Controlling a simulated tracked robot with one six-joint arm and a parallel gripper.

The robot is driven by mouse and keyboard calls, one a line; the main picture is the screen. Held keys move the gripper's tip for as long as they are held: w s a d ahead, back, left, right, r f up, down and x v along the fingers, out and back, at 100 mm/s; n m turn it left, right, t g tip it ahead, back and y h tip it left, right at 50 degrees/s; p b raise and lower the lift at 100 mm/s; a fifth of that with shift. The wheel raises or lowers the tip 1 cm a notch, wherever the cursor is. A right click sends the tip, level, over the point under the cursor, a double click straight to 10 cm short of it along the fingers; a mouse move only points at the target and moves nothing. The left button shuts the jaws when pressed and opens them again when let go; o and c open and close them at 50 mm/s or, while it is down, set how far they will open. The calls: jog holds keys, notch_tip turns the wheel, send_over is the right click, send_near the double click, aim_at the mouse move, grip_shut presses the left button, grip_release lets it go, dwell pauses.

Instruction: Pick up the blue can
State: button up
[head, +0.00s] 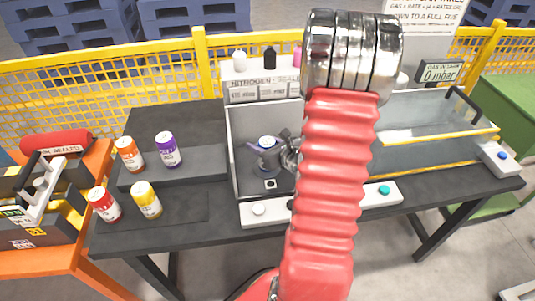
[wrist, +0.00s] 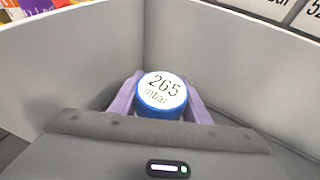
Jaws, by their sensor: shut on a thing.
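The blue can (wrist: 161,94) has a white top printed "265 mbar". In the wrist view it stands upright between the pale purple fingers of my gripper (wrist: 160,105), which are shut on its sides. In the head view the can's top (head: 267,142) shows inside the open-fronted grey bay (head: 245,117). My gripper (head: 266,152) reaches in from the right around it. Most of the can's body is hidden by the fingers, and I cannot tell whether its base touches the bay floor.
Orange (head: 129,154), purple (head: 168,149), red (head: 104,203) and yellow (head: 146,199) cans stand on the left of the dark table. Grey walls (wrist: 225,60) rise close around the gripper. A glass-sided tank (head: 430,140) is at right, and a front strip carries buttons (head: 258,208).

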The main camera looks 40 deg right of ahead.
notch_tip(320, 180, up, 10)
dwell(0.9)
